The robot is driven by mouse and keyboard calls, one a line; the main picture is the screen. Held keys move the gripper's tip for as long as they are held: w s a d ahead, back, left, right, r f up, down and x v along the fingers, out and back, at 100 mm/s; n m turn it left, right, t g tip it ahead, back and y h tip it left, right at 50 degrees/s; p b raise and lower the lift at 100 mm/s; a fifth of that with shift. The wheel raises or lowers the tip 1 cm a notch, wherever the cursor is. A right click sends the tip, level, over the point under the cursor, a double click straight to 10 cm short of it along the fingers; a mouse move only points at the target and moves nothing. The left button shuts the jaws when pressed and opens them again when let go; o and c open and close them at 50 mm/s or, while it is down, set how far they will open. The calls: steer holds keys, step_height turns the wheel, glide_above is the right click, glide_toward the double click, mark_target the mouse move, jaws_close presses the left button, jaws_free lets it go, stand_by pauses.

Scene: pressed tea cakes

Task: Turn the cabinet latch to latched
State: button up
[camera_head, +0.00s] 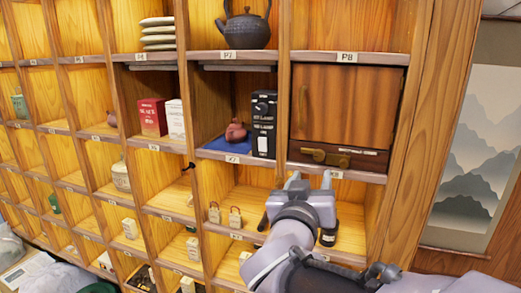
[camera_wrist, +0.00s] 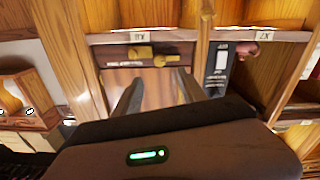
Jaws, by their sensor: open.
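The cabinet (camera_head: 345,105) is a closed wooden door in the upper right compartment. Its brass latch (camera_head: 325,156) lies about horizontal on a dark strip below the door. In the wrist view, which is upside down, the latch (camera_wrist: 140,52) shows beyond the fingertips, with small lettering too blurred to read. My gripper (camera_head: 310,180) is open and empty, just below the latch in the head view and apart from it. In the wrist view the two fingers of my gripper (camera_wrist: 158,75) stand apart, with the door panel between and beyond them.
Left of the cabinet, a black box (camera_head: 264,124) and a reddish teapot (camera_head: 236,131) stand in a cubby. A dark kettle (camera_head: 246,28) is above. A shelf edge (camera_head: 350,175) runs under the latch strip. A dark jar (camera_head: 328,236) stands below, beside my arm.

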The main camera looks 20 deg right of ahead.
mark_target(318, 157)
steer(key=p+x, duration=0.1)
steer(key=x, duration=1)
steer(key=shift+w+d+p, duration=0.15)
steer(key=shift+d+p, duration=0.05)
steer(key=shift+p, duration=0.2)
jaws_close()
